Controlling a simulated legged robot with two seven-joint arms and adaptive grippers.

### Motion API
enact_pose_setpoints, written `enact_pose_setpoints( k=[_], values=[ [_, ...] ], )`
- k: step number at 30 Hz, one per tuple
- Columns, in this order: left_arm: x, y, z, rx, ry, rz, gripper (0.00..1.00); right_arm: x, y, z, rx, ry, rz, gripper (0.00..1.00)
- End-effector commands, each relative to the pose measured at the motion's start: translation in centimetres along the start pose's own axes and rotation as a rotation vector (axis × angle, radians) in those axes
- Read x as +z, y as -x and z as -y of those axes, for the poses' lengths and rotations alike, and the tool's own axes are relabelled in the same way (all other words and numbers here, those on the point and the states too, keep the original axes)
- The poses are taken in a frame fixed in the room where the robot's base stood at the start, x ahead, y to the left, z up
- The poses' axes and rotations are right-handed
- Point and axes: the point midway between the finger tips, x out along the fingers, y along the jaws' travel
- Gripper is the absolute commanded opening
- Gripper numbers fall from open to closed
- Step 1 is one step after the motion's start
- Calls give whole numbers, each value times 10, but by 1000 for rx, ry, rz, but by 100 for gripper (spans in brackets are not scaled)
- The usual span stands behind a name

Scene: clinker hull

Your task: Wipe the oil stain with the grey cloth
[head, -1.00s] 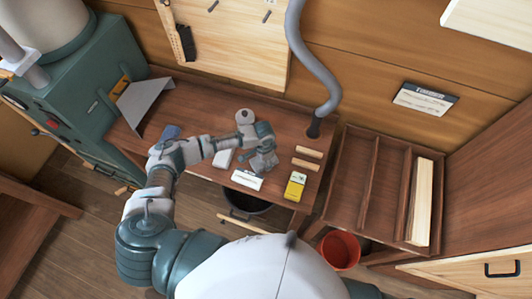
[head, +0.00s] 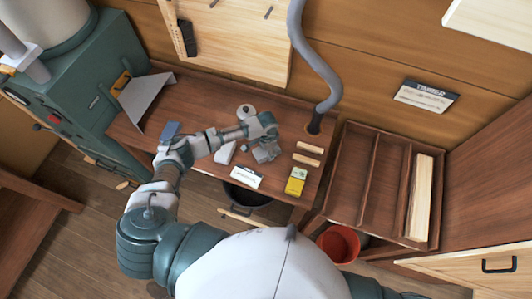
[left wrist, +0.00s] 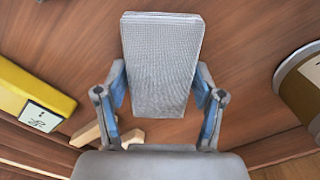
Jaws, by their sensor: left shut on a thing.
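The grey cloth (left wrist: 160,65) is a folded, woven pad held between the fingers of my left gripper (left wrist: 161,85) in the left wrist view. In the head view my left gripper (head: 264,140) is over the right part of the brown workbench (head: 200,105), with the grey cloth (head: 267,153) under it. The gripper is shut on the cloth. I cannot tell whether the cloth touches the bench top. No oil stain can be made out; the cloth and arm cover part of the bench. My right gripper is out of view.
A grey hose (head: 318,75) rises behind. A divided wooden tray (head: 385,185) is at right, a red bucket (head: 338,245) below it.

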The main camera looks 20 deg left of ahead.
Motion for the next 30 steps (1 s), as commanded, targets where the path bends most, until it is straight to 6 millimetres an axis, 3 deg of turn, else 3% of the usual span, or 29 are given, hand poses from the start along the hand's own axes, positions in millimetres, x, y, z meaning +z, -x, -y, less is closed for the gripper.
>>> enact_pose_setpoints(
  k=[30],
  values=[
    [-52, -2, 47, -1, 1, 1, 40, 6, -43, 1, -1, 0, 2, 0]
  ],
)
